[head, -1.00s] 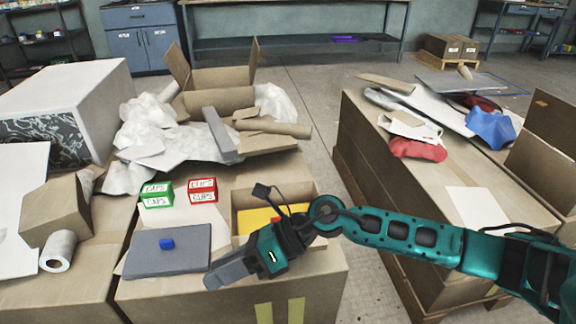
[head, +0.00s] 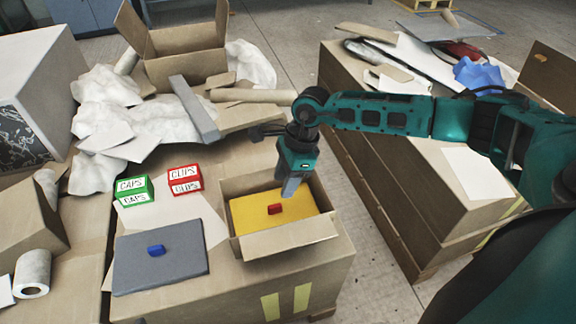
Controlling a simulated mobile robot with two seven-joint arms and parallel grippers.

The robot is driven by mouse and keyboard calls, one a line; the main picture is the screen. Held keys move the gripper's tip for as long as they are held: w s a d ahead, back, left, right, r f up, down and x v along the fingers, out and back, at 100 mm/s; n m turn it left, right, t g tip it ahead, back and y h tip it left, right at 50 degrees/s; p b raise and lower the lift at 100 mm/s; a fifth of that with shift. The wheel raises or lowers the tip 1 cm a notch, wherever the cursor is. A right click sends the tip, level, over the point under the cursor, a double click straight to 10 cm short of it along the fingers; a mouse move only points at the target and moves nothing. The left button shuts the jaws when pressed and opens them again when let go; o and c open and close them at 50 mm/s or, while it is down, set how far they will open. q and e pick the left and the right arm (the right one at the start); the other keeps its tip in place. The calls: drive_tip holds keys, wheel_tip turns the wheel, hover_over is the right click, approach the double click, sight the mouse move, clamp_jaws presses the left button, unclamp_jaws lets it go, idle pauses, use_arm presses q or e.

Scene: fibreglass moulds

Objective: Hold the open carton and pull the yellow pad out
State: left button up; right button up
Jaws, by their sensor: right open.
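The open carton (head: 290,243) stands near the front right corner of the near cardboard-topped stack, its front flap folded outward. The yellow pad (head: 251,217) lies inside it, with a small red block-like grip (head: 275,209) on top. My right gripper (head: 290,192) points down over the back right part of the carton, close above the pad and right of the red grip. It is open and appears empty; the gap between its fingers is hard to see from here. Whether its tips touch the pad cannot be told. My left gripper is not in view.
A grey pad (head: 185,262) with a blue grip lies left of the carton. Green CAPS (head: 134,191) and red CLIPS (head: 185,179) boxes stand behind it. Another open carton (head: 185,65), crumpled white sheets and a tube crowd the back. A second stack (head: 400,185) stands right across a gap.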

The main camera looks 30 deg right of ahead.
sight(275, 205)
drive_tip(key=b+x, duration=0.1)
drive_tip(key=x, duration=0.6)
drive_tip(key=shift+a+f, duration=0.15)
drive_tip(key=shift+f, duration=0.1)
drive_tip(key=shift+w+a+f+b, duration=0.1)
drive_tip(key=shift+f+b, duration=0.25)
drive_tip(key=shift+f, duration=0.05)
drive_tip(key=shift+c, duration=0.3)
